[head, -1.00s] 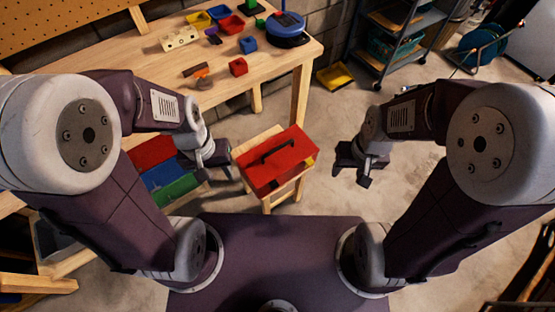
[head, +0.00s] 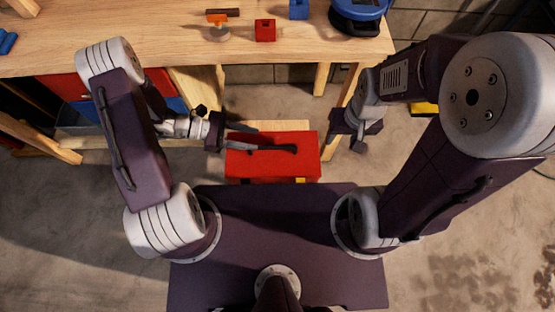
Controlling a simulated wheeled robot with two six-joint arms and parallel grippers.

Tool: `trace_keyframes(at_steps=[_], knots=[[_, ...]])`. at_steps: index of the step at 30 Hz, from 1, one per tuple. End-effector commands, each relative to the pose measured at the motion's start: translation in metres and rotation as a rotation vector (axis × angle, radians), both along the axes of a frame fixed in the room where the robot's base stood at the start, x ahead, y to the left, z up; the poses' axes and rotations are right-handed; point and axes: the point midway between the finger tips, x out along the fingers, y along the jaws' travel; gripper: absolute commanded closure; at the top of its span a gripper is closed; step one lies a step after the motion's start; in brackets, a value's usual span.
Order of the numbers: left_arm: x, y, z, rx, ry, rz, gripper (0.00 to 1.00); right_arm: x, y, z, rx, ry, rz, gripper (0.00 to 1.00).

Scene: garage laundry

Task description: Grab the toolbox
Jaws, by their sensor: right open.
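The red toolbox (head: 272,168) is in front of my base, below the workbench, with a black handle (head: 285,149) along its top. My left gripper (head: 256,139) reaches in from the left over the toolbox's left part. Its two fingers are apart, and the lower one overlaps the handle's left end in the picture. I cannot tell whether it touches the handle. My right gripper (head: 362,144) is open and empty, to the right of the toolbox and apart from it.
The wooden workbench (head: 150,40) runs across the back. On it are a red block (head: 265,30), a blue block (head: 299,9) and a blue round device (head: 358,16). A yellow bin (head: 424,108) is partly hidden behind my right arm. Floor is clear at lower left and right.

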Motion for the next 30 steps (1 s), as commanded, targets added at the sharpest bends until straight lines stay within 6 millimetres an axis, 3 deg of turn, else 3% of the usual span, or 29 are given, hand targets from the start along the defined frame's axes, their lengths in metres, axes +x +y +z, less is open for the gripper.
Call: trace_keyframes(at_steps=[1,3,8,15,20,27,30], knots=[[-0.006,0.003,-0.018,-0.013,0.031,0.021,0.60,0.000,0.000,-0.011,0.000,0.000,0.000,0.49],[-0.009,0.006,-0.026,-0.022,0.051,0.039,0.60,0.000,0.000,-0.015,0.000,0.000,0.000,0.49],[-0.009,0.005,-0.025,-0.020,0.049,0.043,0.60,0.000,0.000,-0.013,0.000,0.000,0.000,0.49],[-0.009,-0.026,-0.038,-0.020,0.050,0.041,0.60,0.000,0.000,-0.017,0.000,0.000,0.000,0.49],[-0.008,-0.032,-0.039,-0.019,0.049,0.041,0.60,0.000,0.000,-0.018,0.000,0.000,0.000,0.49],[-0.007,-0.070,-0.054,-0.019,0.049,0.037,0.60,0.000,0.000,-0.024,0.000,0.000,0.000,0.49],[-0.006,-0.077,-0.056,-0.018,0.048,0.040,0.60,0.000,0.000,-0.024,0.000,0.000,0.000,0.49]])
